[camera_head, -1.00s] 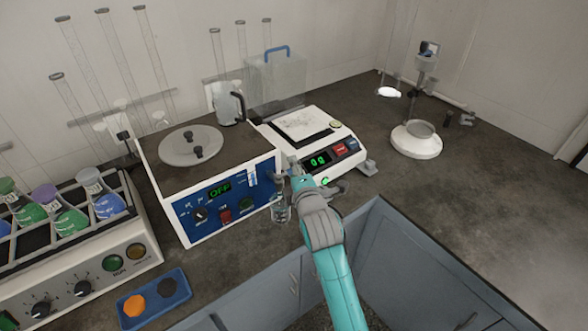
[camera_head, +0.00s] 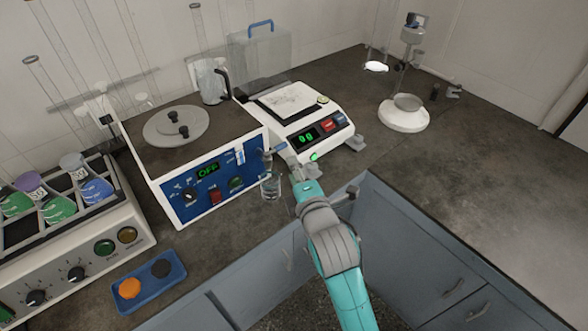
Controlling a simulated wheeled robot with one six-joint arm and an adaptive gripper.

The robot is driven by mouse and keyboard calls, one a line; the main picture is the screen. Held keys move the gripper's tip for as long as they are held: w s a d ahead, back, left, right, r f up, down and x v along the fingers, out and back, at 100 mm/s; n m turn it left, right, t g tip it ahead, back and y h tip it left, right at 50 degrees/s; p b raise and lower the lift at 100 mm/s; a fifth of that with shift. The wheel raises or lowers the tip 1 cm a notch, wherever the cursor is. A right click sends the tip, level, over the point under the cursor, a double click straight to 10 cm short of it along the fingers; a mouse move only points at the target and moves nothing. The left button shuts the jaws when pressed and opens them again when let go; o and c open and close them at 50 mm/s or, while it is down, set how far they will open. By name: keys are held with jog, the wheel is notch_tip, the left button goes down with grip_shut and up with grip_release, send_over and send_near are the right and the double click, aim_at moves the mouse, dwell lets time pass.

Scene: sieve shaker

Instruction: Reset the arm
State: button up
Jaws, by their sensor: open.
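My teal and grey arm (camera_head: 335,245) reaches up from the bottom edge over the front of the counter. Its far end, my gripper (camera_head: 275,152), is small and partly lost against the instruments; it is open and I see nothing held in it. It is in front of the gap between the blue-fronted machine (camera_head: 205,190) and the white balance (camera_head: 305,133). A small clear glass vessel (camera_head: 270,187) stands upright just below it, at the machine's right front corner. I cannot tell whether they touch.
A blue tray (camera_head: 148,298) with an orange and a dark disc lies front left. A flask rack (camera_head: 100,215) stands at left, and tall glass cylinders at the back left. A white-based stand (camera_head: 405,115) is at back right. The counter (camera_head: 480,165) is clear at right.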

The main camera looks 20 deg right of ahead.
jog(key=shift+f, duration=0.1)
jog(key=s+f+m+y, duration=0.1)
jog(key=s+f+m, duration=0.4)
jog(key=s, duration=0.6)
jog(key=s+f+m, duration=0.3)
jog(key=s+f, duration=0.5)
jog(key=s, duration=0.2)
jog(key=s+r+m+g, duration=0.1)
jog(key=s+m, duration=0.9)
jog(key=s, duration=1.1)
jog(key=shift+d+r, duration=0.4)
jog(key=shift+r, duration=0.25)
